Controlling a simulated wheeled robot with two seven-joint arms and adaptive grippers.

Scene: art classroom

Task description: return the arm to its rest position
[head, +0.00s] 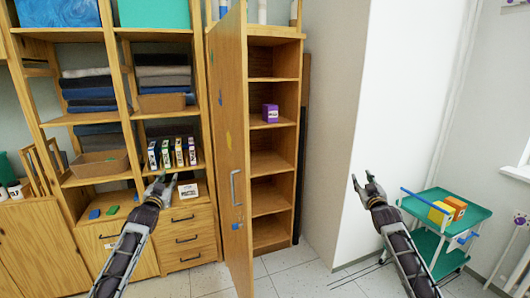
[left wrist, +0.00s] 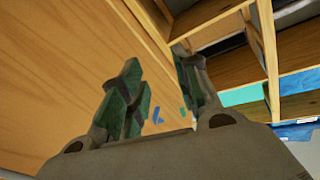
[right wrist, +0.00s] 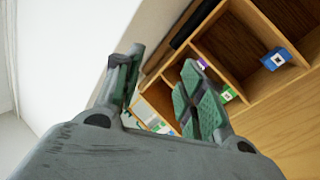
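My left gripper (head: 164,180) is raised in front of the drawers and open shelves at the left. In the left wrist view its fingers (left wrist: 158,95) are apart, with nothing between them. My right gripper (head: 364,180) is raised in front of the white wall, left of the green cart. In the right wrist view its fingers (right wrist: 160,88) are apart and hold nothing. Both arms reach up from the bottom of the head view, well apart from each other.
A tall cabinet (head: 285,38) stands with its wooden door (head: 229,130) swung open towards me, between my grippers. A purple box (head: 270,113) sits on one shelf. A green cart (head: 453,208) with yellow and orange boxes stands at the right. Floor shows between the arms.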

